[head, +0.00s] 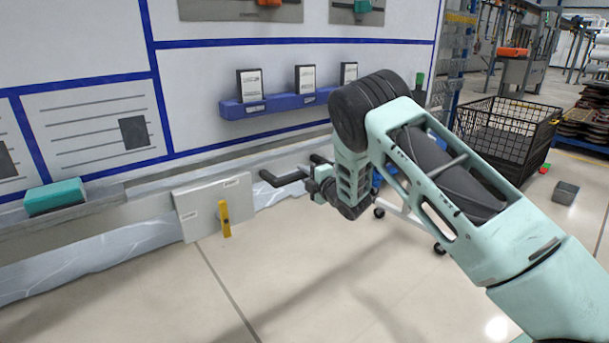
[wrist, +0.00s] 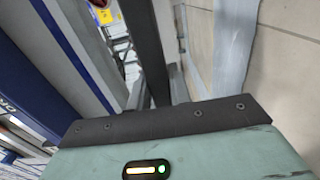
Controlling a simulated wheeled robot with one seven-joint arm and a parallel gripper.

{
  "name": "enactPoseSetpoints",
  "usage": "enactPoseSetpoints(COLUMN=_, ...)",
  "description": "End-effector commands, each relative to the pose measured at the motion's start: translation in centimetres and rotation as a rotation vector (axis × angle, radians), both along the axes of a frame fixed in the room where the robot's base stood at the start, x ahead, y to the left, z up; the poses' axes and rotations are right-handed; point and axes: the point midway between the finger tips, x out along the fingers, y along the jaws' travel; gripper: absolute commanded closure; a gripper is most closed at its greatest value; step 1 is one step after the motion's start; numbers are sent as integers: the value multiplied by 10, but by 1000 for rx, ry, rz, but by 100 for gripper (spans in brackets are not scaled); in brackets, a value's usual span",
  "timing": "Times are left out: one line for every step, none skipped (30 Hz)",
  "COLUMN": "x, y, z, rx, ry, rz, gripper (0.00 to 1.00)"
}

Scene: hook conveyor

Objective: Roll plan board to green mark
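The plan board (head: 290,50) is a large white panel with blue lines, filling the upper left of the head view. A grey rail runs along its lower edge. A white stand foot with dark castors (head: 439,248) shows below its right end, partly behind my arm. My gripper (head: 290,168) is in front of the board's lower edge, its two black fingers apart and pointing left, with nothing seen between them. Whether a finger touches the rail I cannot tell. In the wrist view one dark finger (wrist: 148,50) shows beside the board's blue-edged side (wrist: 25,110). No green floor mark is visible.
A grey plate (head: 203,207) with a yellow handle-like piece (head: 224,219) is at the board's foot. A teal block (head: 55,197) sits on the ledge at left. The tiled floor in front is clear.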

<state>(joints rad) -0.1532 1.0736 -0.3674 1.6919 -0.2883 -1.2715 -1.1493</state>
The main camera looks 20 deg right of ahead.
Motion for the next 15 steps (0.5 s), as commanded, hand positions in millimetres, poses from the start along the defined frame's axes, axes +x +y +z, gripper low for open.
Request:
enactPoseSetpoints(x=-1, y=-1, z=-2, rx=-1, ry=4, rz=-2, gripper=69)
enactPoseSetpoints(x=0, y=-1, z=-2, rx=-1, ry=3, rz=-2, gripper=61)
enactPoseSetpoints(x=0, y=-1, z=-1, rx=-1, ry=3, rz=-2, gripper=58)
enactPoseSetpoints(x=0, y=-1, z=-1, rx=-1, ry=3, rz=-2, gripper=58)
enactPoseSetpoints(x=0, y=-1, z=-1, rx=-1, ry=2, rz=-2, gripper=58)
enactPoseSetpoints(x=0, y=-1, z=-1, rx=-1, ry=2, rz=-1, gripper=58)
enactPoseSetpoints(x=0, y=-1, z=-1, rx=-1, ry=2, rz=-1, gripper=58)
enactPoseSetpoints(x=0, y=-1, z=-1, rx=-1, ry=2, rz=-1, gripper=58)
enactPoseSetpoints(x=0, y=0, z=-1, rx=0, ry=1, rz=-1, gripper=58)
enactPoseSetpoints(x=0, y=0, z=-1, rx=0, ry=1, rz=-1, gripper=58)
enactPoseSetpoints(x=-1, y=-1, z=-1, rx=0, ry=1, rz=-1, gripper=58)
enactPoseSetpoints(x=-2, y=-1, z=0, rx=-1, ry=2, rz=-1, gripper=58)
enactPoseSetpoints(x=-4, y=-1, z=0, rx=-1, ry=2, rz=-1, gripper=58)
enactPoseSetpoints(x=-6, y=-2, z=0, rx=-1, ry=2, rz=-1, gripper=58)
enactPoseSetpoints(x=-10, y=-3, z=0, rx=0, ry=2, rz=-1, gripper=58)
